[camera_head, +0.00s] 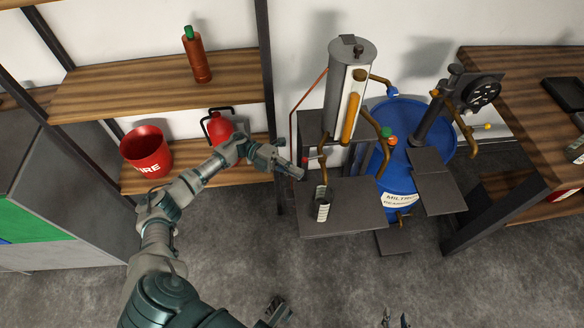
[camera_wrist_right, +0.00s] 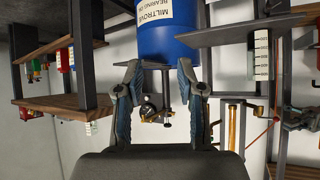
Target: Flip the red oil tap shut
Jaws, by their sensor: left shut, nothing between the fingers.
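A tall grey cylinder (camera_head: 347,88) with an amber sight tube stands at the back centre. A small tap with a red handle (camera_head: 307,161) shows low on its left side, partly hidden by my gripper; its exact position is hard to tell. A brass spout points down over a cup with a white scale (camera_head: 322,209) on the dark platform. My left gripper (camera_head: 300,173) is shut and empty, its tip beside the red handle; contact is unclear. My right gripper (camera_head: 395,320) is at the bottom edge; in the wrist view it is open and empty (camera_wrist_right: 160,76).
A blue barrel (camera_head: 402,160) stands right of the platform (camera_head: 355,213). Shelves at left hold a red bucket (camera_head: 146,151), a red can (camera_head: 219,129) and a bottle (camera_head: 197,58). A wooden bench (camera_head: 520,75) is at right.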

